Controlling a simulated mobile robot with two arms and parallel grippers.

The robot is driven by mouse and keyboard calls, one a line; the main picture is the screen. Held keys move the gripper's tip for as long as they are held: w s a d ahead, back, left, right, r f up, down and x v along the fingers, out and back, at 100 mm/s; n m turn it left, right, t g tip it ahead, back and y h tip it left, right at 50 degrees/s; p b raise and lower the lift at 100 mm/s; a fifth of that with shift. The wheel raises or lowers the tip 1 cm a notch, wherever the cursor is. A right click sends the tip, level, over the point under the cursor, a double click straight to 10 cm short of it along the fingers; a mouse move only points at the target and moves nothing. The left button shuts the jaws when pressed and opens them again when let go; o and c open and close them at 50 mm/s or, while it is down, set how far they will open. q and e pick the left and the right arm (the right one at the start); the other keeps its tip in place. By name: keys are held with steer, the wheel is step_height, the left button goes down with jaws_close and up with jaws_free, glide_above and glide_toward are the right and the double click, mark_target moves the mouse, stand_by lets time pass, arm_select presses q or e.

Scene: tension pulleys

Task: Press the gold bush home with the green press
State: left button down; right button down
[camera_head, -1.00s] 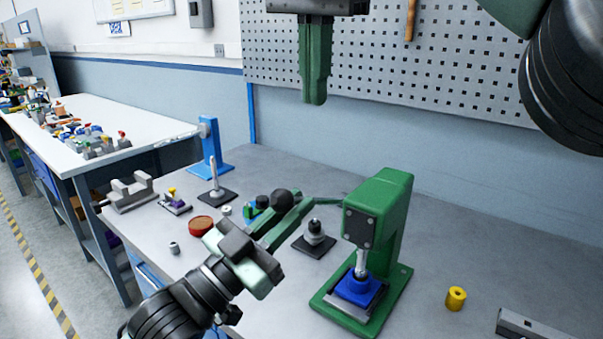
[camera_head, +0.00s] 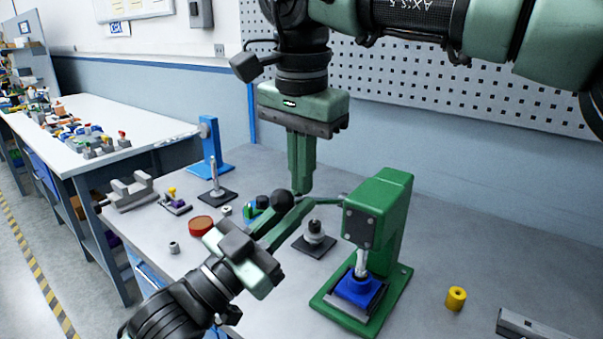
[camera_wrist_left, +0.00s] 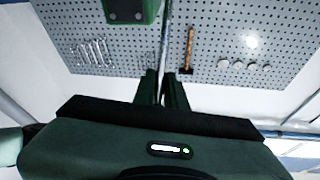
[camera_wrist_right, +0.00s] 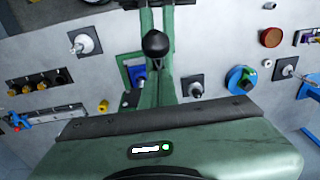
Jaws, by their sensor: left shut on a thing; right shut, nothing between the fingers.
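The green press (camera_head: 378,215) stands on the bench. Its ram comes down onto a blue block (camera_head: 360,288) on its base; I see no gold bush under it. A yellow-gold bush with a hole (camera_head: 455,298) stands on the bench to the right. My left gripper (camera_head: 307,207) is shut on the press's lever, a thin rod (camera_wrist_left: 164,45) between its fingers in the left wrist view. A black ball knob (camera_head: 281,200) shows beside those fingers. My right gripper (camera_head: 301,190) is shut and empty, pointing down just behind the knob; whether they touch is unclear.
A black plate with a post (camera_head: 314,238) sits left of the press. A red disc (camera_head: 201,225), a grey vice (camera_head: 130,192) and a blue stand (camera_head: 210,150) are farther left. A grey block (camera_head: 530,325) lies at front right. A pegboard (camera_head: 400,80) backs the bench.

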arm_select(q)
steer(key=shift+d+f, duration=0.1)
steer(key=shift+f, duration=0.2)
arm_select(e)
steer(key=shift+f, duration=0.1)
